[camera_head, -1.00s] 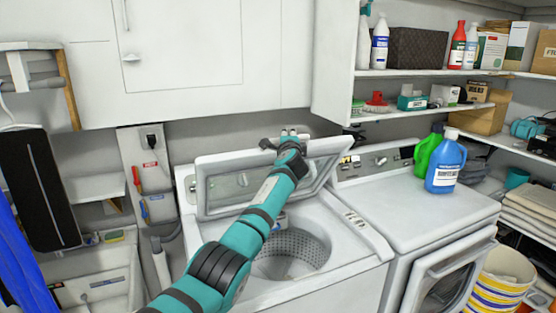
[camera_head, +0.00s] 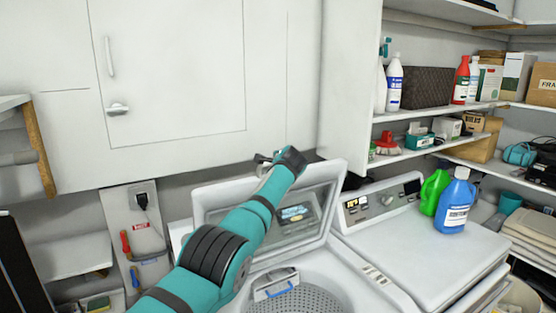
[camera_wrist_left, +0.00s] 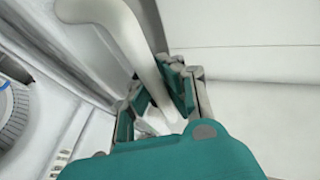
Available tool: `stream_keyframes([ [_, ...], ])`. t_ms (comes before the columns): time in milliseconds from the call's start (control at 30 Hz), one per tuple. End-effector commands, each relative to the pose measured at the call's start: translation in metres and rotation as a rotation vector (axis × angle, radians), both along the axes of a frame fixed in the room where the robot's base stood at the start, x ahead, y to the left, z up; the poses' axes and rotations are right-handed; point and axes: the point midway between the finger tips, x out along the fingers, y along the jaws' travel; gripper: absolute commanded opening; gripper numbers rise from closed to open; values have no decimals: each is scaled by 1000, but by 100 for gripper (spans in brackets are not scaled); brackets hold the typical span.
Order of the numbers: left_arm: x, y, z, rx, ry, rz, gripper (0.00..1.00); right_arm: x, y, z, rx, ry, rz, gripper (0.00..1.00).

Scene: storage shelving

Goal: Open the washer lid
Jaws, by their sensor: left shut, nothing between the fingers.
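The washer (camera_head: 365,284) is the white top-loading machine at the lower middle of the head view. Its lid (camera_head: 322,200) stands raised and tilted up at the back, with the drum (camera_head: 290,300) exposed below. My left arm crosses in front of the lid and hides part of it. My left gripper (camera_head: 266,158) is at the lid's upper edge, shut with nothing held. In the left wrist view the gripper's teal finger pads (camera_wrist_left: 158,96) are beside a pale curved bar (camera_wrist_left: 125,30); I cannot tell if they touch. My right gripper is not in view.
A wall cabinet (camera_head: 200,80) hangs above and behind the washer. Stocked shelves (camera_head: 440,113) fill the right side.

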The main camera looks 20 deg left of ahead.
Motion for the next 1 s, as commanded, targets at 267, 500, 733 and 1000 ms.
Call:
stream_keyframes([
  [267,1,-2,2,-1,-5,-3,0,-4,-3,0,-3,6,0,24],
  [500,0,-1,2,0,-5,-3,24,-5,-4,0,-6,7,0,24],
  [733,0,-1,1,0,-3,-1,24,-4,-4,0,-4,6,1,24],
  [1000,-1,-1,-1,0,0,-1,24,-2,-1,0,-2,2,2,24],
])
